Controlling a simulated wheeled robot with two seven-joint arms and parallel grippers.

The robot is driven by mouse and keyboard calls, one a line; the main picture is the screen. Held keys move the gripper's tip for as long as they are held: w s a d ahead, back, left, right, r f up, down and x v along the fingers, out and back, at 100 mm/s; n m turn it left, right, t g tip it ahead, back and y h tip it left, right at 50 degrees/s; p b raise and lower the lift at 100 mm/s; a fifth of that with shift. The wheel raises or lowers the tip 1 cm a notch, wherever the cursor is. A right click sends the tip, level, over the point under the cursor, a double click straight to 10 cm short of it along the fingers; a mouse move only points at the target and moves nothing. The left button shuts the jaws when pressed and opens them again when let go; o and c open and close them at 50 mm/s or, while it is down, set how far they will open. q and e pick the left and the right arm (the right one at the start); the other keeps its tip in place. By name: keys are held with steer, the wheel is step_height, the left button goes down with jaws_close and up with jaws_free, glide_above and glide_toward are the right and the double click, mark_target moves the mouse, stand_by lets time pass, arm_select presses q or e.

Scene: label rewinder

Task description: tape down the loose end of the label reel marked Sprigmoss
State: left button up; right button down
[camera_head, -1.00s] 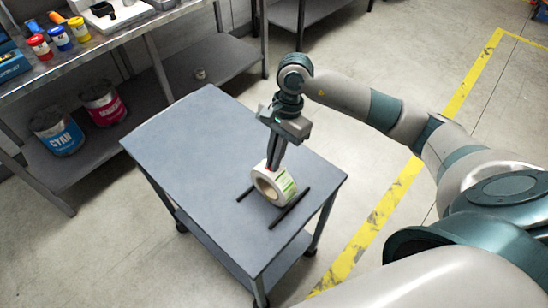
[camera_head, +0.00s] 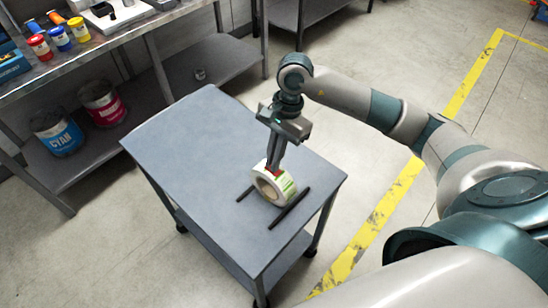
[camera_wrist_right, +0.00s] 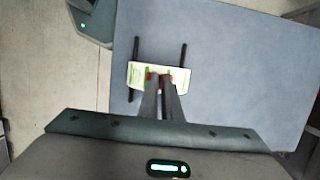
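The white label reel (camera_head: 268,189) with green-printed labels stands on its edge on the grey cart top, between two dark bars (camera_head: 290,209). Its core hole faces front left. In the right wrist view its printed outer face (camera_wrist_right: 138,76) lies under the fingertips. My right gripper (camera_head: 273,168) points down at the top of the reel, its fingers close together. A small red piece (camera_head: 276,173), which looks like tape, is at the fingertips against the reel. The fingers partly hide it. I cannot read the reel's name or make out a loose end. My left gripper is not in view.
The grey cart (camera_head: 190,140) is otherwise clear. A metal bench (camera_head: 130,38) behind left carries colored jars and a white device. Cyan (camera_head: 57,132) and magenta (camera_head: 102,102) buckets stand on its lower shelf. Yellow floor tape (camera_head: 375,225) runs at the right.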

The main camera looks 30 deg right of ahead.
steer(key=c, duration=1.9)
jaws_free()
steer(key=shift+f, duration=0.1)
steer(key=shift+o, duration=0.2)
steer(key=shift+r, duration=0.2)
steer(key=b+v, duration=0.5)
steer(key=v, duration=1.2)
steer(key=shift+s+f, duration=0.1)
